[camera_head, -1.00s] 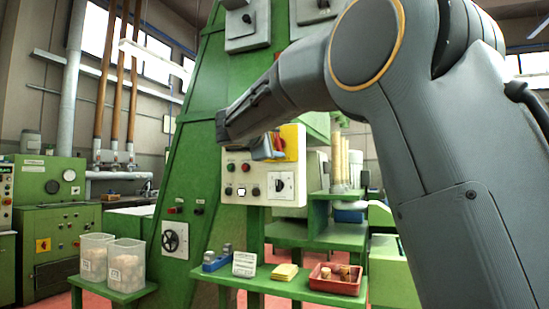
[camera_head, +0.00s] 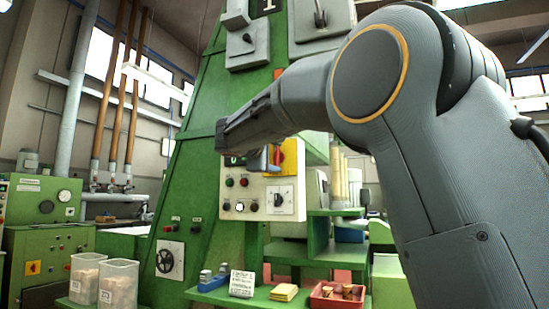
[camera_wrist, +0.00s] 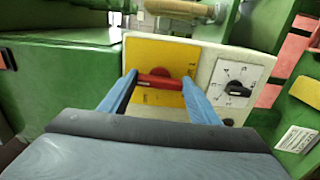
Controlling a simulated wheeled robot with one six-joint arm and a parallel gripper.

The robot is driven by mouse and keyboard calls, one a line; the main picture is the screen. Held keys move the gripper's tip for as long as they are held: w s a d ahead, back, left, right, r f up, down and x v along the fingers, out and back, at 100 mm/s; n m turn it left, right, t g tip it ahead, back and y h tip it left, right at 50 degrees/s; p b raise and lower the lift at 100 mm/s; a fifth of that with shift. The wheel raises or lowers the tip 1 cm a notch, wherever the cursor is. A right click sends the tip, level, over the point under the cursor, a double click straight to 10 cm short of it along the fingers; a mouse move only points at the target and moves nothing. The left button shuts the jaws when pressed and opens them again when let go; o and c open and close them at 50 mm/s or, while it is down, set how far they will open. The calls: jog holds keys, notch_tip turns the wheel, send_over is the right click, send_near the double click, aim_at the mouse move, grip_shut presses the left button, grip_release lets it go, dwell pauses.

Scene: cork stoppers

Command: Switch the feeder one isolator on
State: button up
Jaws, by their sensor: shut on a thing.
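The red isolator handle (camera_wrist: 160,80) sits on a yellow plate (camera_wrist: 170,54) on a pale control panel (camera_wrist: 208,70). In the wrist view the handle lies across the picture as a nearly level bar. My gripper (camera_wrist: 161,83) has one blue finger at each end of the bar and is shut on it. In the head view, the yellow plate (camera_head: 293,158) shows at the panel's upper right, partly behind my gripper (camera_head: 264,160). The handle is hidden there. I cannot read any on or off marking.
A black rotary switch (camera_wrist: 237,89) is close beside the yellow plate. Push buttons (camera_head: 240,207) are on the panel's left. Grey lever boxes (camera_head: 246,45) are above. A green shelf below holds a red tray (camera_head: 337,296) and yellow pads (camera_head: 284,292).

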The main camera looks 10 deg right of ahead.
jog(key=o, duration=1)
jog(key=shift+o, duration=0.2)
jog(key=v, duration=0.8)
jog(key=shift+w+f, duration=0.15)
